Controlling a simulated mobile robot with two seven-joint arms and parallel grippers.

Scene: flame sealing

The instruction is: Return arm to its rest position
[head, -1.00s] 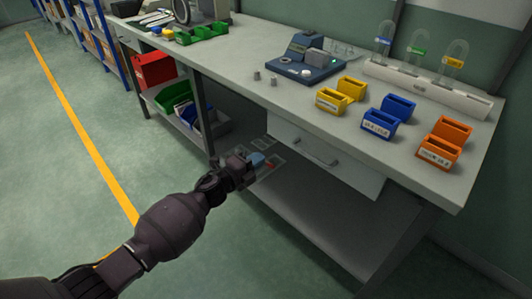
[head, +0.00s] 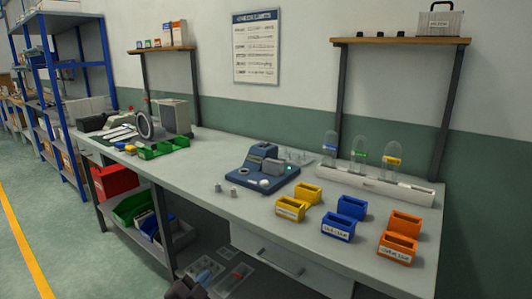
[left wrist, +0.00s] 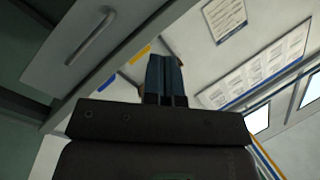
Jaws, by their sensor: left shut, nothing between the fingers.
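My left gripper (head: 187,289) shows only as a dark piece at the bottom edge of the head view, in front of the workbench (head: 200,186) and below its top. In the left wrist view its two dark fingers (left wrist: 165,76) are together with nothing between them. The bench drawer (left wrist: 92,42) with its handle shows at the upper left of that view. Most of my left arm is outside the head view. My right gripper is not in view.
On the bench stand a blue device (head: 262,166) with a green light, yellow bins (head: 291,208), blue bins (head: 338,226), orange bins (head: 398,247) and a white rack (head: 375,184) with clear tubes. Trays (head: 232,278) lie on the lower shelf. Floor at the left is clear.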

